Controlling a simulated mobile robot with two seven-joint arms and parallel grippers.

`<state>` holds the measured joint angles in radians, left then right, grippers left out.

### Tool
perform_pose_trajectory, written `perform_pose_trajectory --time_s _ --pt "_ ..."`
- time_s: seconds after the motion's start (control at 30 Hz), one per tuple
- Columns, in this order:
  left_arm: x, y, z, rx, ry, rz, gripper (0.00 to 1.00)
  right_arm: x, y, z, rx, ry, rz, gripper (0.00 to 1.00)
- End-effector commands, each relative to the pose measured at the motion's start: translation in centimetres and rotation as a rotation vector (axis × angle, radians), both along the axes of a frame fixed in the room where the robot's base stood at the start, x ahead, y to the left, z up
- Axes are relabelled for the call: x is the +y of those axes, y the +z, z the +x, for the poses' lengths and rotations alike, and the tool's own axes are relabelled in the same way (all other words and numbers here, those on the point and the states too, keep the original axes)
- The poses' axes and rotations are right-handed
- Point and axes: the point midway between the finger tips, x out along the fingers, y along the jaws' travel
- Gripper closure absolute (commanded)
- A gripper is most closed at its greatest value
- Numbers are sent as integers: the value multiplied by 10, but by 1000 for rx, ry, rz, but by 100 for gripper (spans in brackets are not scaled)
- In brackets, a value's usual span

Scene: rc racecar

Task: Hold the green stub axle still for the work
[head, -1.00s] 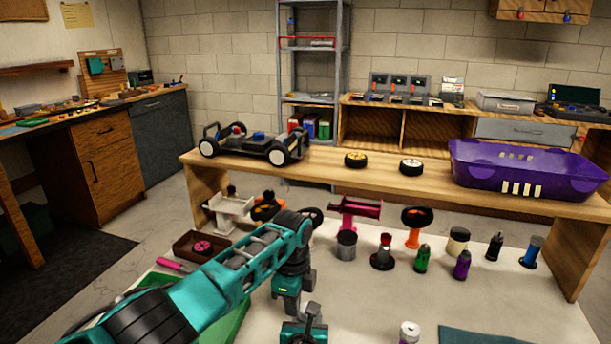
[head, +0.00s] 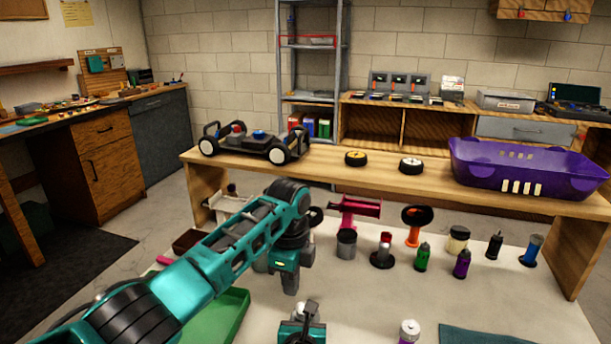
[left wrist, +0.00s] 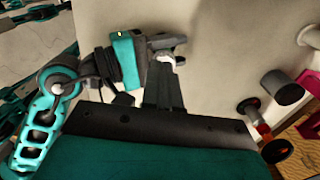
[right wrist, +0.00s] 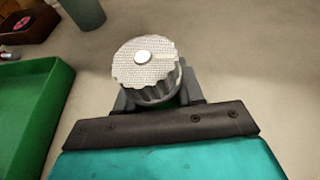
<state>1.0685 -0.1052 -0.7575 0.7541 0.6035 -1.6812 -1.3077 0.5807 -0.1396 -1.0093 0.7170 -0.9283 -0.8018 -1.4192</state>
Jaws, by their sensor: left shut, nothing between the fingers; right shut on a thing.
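My right gripper (right wrist: 148,95) is shut on a round ribbed grey piece (right wrist: 145,65) with a pale textured top and a small white centre. In the head view my right gripper (head: 308,318) is low in the middle, partly cut off by the bottom edge. My left gripper (head: 290,285) is shut and empty, pointing down above the pale tabletop behind my right gripper. In the left wrist view my left fingers (left wrist: 163,85) point toward the tip of my right gripper; whether they touch is unclear.
A green tray (head: 237,297) lies left of my grippers. Several holders and bottles stand beyond, including a green bottle (head: 421,257) and a purple bottle (head: 461,264). A white-capped bottle (head: 409,330) and a teal mat (head: 485,335) are at front right. A raised shelf (head: 330,172) carries the car (head: 250,145).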

Motion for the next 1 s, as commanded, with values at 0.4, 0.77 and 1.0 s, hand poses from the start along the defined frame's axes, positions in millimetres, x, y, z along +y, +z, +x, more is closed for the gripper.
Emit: perform_pose_trajectory --time_s 0.4,0.77,1.0 --pt "4 7 0 1 3 -3 100 -1 1 1 -2 -3 0 95" --pt "6 -9 -1 7 3 -10 100 -2 1 1 -2 -4 -1 95" --pt "5 -39 -1 6 3 -11 100 -2 1 1 -2 -4 -1 95"
